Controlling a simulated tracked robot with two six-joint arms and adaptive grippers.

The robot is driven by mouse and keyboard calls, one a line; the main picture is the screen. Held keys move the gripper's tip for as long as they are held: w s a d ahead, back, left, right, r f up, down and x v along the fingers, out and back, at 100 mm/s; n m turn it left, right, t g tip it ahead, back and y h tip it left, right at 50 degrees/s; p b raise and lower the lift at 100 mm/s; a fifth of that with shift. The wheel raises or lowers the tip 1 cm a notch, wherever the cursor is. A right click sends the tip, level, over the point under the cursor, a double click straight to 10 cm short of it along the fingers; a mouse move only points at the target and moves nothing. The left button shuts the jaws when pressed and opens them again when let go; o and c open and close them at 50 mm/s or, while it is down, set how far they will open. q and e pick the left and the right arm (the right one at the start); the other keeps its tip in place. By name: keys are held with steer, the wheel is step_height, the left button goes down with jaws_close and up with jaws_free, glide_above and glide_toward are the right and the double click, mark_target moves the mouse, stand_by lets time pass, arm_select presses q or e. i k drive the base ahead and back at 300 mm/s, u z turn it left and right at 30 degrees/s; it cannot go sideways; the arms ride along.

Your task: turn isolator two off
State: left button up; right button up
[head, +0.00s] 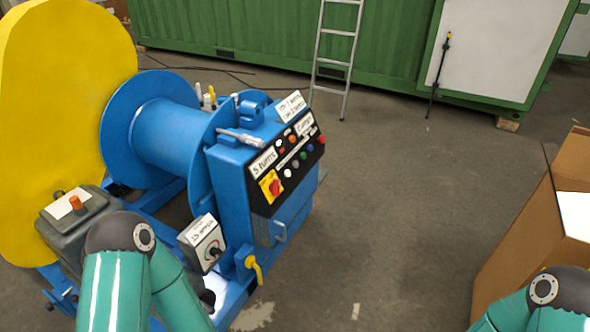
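A blue winch machine carries a sloped black control panel (298,158) with several coloured buttons and white handwritten labels. A red rotary switch on a yellow plate (271,186) sits at the panel's lower left, below a label that seems to read "5 turns". A grey box with a dial knob (204,243) is mounted lower on the machine's front. No marking that reads isolator two is legible, and I cannot tell which switch it is. My teal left arm rises at the bottom left and my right arm at the bottom right. Neither gripper shows.
A yellow valve handle (254,268) sticks out below the panel. A blue drum (168,137) and yellow guard (60,110) stand left, by a grey box with an orange button (76,203). Cardboard boxes (520,235) stand right. The floor between is clear; a ladder (336,50) leans behind.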

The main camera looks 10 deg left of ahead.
mark_target(274, 187)
steer(key=u, duration=0.2)
steer(key=i, duration=1.25)
steer(key=u, duration=0.35)
